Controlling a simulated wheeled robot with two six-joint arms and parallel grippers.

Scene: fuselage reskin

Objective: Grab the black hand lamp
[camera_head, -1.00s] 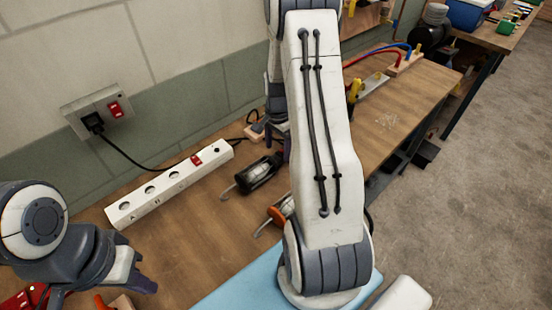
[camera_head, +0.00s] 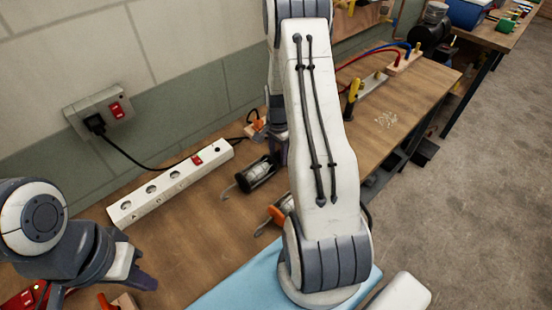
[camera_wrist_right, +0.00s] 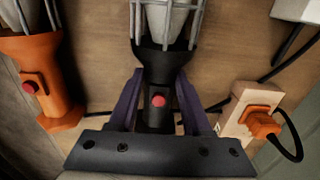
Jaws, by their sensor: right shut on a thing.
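The black hand lamp (camera_head: 257,178) lies on the wooden bench in the head view, its caged bulb and hook toward the left. In the right wrist view, the black lamp's handle (camera_wrist_right: 158,112), with a red button, is between the two purple fingers of my right gripper (camera_wrist_right: 157,90), which is shut on it. In the head view my right gripper (camera_head: 280,152) is partly hidden behind my arm. My left gripper (camera_head: 145,282) is at the lower left, away from the lamp; its opening is unclear.
An orange hand lamp (camera_wrist_right: 45,75) lies beside the black one, partly hidden by my arm in the head view. A white power strip (camera_head: 170,182) lies left of it. A wooden block with an orange plug (camera_wrist_right: 258,118) and black cables are close to my right gripper.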

